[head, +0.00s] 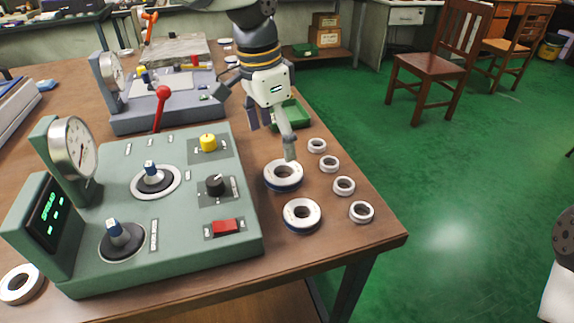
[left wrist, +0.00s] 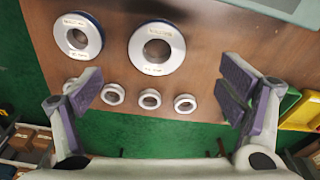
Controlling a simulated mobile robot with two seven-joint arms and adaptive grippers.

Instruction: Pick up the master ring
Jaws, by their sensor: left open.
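Two large pale rings with dark blue outer bands lie flat on the bench right of the green console: a farther one (head: 283,184) and a nearer one (head: 301,226). Both carry small labels that I cannot read, so I cannot tell which is the master ring. In the left wrist view the farther ring (left wrist: 155,69) is near the middle, ahead of the jaws, and the nearer ring (left wrist: 62,37) is at upper left. My left gripper (head: 271,136) is open and empty, above and just behind the farther ring; it also shows in the wrist view (left wrist: 160,90). My right gripper is out of view.
Several small white rings (head: 344,193) lie in a row along the bench's right edge. The green console (head: 190,220) with knobs and a gauge stands left of the large rings. A green tray (head: 291,113) lies behind my gripper. Another ring (head: 12,292) lies at lower left.

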